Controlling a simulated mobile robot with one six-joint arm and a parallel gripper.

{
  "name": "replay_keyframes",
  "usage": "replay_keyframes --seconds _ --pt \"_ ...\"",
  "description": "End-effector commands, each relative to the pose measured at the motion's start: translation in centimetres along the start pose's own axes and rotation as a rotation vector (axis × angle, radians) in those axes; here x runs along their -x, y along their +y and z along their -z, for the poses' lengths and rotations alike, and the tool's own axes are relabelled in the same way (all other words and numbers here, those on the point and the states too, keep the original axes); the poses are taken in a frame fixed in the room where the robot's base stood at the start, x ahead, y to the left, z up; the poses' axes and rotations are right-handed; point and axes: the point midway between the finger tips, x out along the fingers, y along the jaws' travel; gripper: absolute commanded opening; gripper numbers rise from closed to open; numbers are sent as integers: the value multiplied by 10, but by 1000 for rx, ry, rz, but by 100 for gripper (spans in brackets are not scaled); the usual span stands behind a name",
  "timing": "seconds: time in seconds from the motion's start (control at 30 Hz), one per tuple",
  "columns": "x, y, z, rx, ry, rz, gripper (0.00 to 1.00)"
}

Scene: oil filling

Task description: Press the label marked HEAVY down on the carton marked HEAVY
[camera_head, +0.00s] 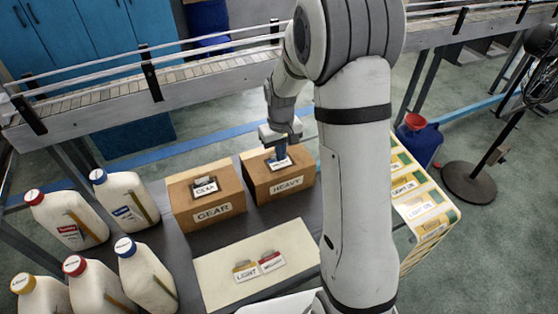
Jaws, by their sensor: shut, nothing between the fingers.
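The carton marked HEAVY (287,185) is a brown box in the middle of the dark table, right of the carton marked GEAR (211,211). A small white label with dark print (280,165) lies on top of the HEAVY carton; its wording is too small to read surely. My gripper (281,158) points down over this label, with its fingertips shut at or just above it. I cannot tell whether the fingertips touch the label. Part of the label is hidden behind the fingers. Nothing shows held in the gripper.
A label lies on the GEAR carton. A cream board (225,278) in front bears a LIGHT label (246,272) and a red-topped label (271,262). Several white jugs (145,275) stand at left. A conveyor (130,88) runs behind.

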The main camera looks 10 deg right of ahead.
Motion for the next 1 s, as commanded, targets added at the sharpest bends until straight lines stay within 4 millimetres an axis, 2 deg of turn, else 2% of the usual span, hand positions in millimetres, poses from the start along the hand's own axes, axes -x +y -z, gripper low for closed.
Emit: replay_keyframes --seconds 1.0 --pt "-11 0 0 0 0 0 0"
